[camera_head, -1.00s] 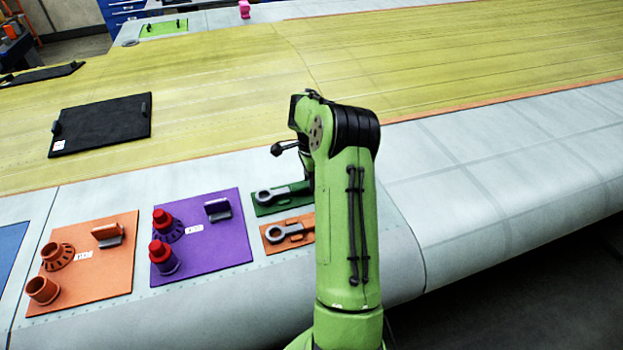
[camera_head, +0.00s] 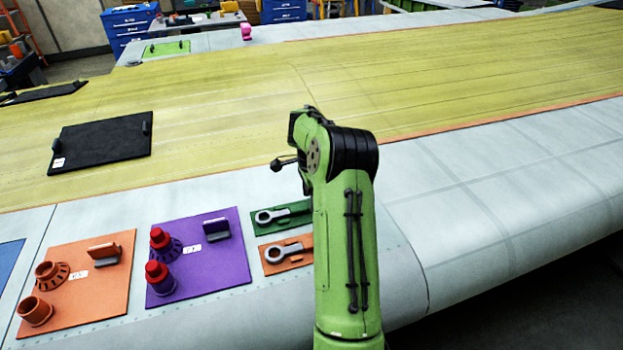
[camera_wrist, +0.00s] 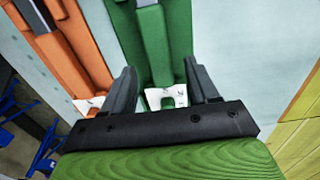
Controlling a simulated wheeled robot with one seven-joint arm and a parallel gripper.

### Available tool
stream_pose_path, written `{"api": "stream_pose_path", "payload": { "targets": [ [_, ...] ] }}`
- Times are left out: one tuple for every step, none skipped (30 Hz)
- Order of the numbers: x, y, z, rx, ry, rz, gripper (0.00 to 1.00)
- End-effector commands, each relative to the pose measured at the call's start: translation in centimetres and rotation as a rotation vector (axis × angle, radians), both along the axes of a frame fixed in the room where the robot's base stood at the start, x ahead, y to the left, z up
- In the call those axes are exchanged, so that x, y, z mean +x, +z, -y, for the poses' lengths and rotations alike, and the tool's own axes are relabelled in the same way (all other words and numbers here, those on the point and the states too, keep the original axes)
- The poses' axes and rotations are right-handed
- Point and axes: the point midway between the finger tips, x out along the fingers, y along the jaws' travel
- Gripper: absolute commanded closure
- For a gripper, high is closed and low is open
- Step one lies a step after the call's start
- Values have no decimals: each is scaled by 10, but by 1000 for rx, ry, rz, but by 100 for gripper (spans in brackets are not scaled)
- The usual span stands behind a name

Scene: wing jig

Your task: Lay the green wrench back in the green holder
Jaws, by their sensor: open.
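The green holder (camera_head: 284,225) is a flat green plate on the pale wing edge. A wrench with a grey ring end (camera_head: 264,217) lies on it; its other end is hidden behind my arm. In the wrist view the green holder (camera_wrist: 179,25) is under my gripper, with a long raised green piece (camera_wrist: 156,45) along it. I cannot tell whether that piece is the wrench's handle or part of the holder. My gripper (camera_wrist: 160,66) is open, its two dark fingers apart on either side of that piece. My arm hides the gripper in the head view.
An orange holder (camera_head: 271,267) with another grey wrench (camera_head: 283,252) lies close beside the green one. Purple (camera_head: 230,270) and orange (camera_head: 110,300) boards with upright parts stand to the left. The wing surface to the right is clear.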

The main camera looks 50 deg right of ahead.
Motion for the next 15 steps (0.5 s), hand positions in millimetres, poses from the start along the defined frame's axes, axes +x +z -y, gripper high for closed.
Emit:
{"api": "stream_pose_path", "payload": {
  "targets": [
    [1,15,0,-5,1,5,41],
    [1,23,1,-6,1,6,41],
    [1,35,0,-6,1,6,41],
    [2,44,0,-6,1,6,41],
    [1,53,1,-6,0,6,41],
    [2,65,0,-6,2,7,41],
    [2,74,0,-7,2,6,41],
    [2,83,0,-6,1,6,41],
    [2,94,0,-6,2,6,41],
    [2,102,0,-5,2,5,41],
    [1,109,0,-5,2,5,41],
    [1,118,0,-5,2,4,41],
    [1,123,0,-5,2,4,41],
    [1,128,0,-3,1,4,41],
    [1,133,0,-3,1,4,41]
  ]
}}
